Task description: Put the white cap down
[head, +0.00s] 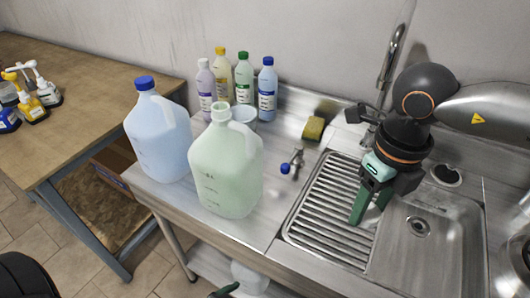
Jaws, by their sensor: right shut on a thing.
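My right gripper (369,208) points down over the ribbed drainboard beside the sink basin. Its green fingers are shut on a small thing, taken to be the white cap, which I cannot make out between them. The pale green jug (226,172) stands upright on the steel counter, its neck showing no coloured cap. The light blue jug (160,137) behind it wears a blue cap. A dark green tip at the bottom edge may be part of my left gripper (224,290); its jaws cannot be read.
Several capped bottles (243,78) and a white cup (244,115) stand by the wall. A yellow sponge (313,128) and a small tap with a blue end (291,165) are nearer the drainboard (325,205). The sink basin (430,240) is empty. Spray bottles (32,90) stand on the wooden table.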

